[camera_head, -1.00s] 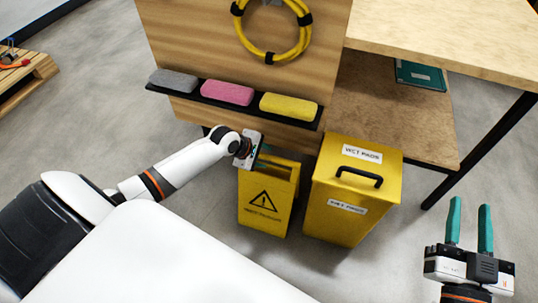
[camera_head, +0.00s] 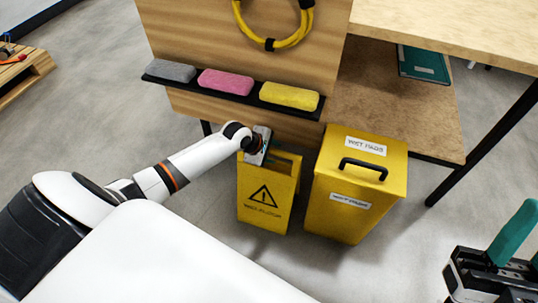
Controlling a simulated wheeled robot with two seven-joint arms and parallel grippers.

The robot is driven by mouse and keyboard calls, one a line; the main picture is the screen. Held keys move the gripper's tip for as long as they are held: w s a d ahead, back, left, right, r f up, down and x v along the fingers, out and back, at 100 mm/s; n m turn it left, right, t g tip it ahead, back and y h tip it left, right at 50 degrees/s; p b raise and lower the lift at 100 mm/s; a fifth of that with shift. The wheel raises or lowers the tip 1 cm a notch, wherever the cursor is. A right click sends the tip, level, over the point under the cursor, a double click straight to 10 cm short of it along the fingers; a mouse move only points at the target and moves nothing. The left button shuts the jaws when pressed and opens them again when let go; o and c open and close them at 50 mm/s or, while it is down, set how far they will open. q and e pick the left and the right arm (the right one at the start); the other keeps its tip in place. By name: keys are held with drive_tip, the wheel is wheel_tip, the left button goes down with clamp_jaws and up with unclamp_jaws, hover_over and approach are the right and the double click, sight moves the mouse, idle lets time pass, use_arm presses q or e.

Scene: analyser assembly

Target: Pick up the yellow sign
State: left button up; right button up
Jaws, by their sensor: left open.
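The yellow sign (camera_head: 267,201) stands upright on the floor, with a black warning triangle on its front panel. It looks like a folded floor sign with an opening at its top. My left gripper (camera_head: 262,158) is at the sign's top edge, coming in from the left. It is open, but its fingers are mostly hidden behind the front panel, so contact cannot be told.
A yellow bin (camera_head: 349,205) with a black handle stands close to the sign's right. A wooden board behind carries a ledge with grey (camera_head: 171,71), pink (camera_head: 226,82) and yellow (camera_head: 289,96) blocks. A table (camera_head: 450,40) is at right. Open floor lies in front of the bin.

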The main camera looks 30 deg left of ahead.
use_arm(q)
drive_tip(key=shift+f, duration=0.1)
clamp_jaws()
idle(1.3)
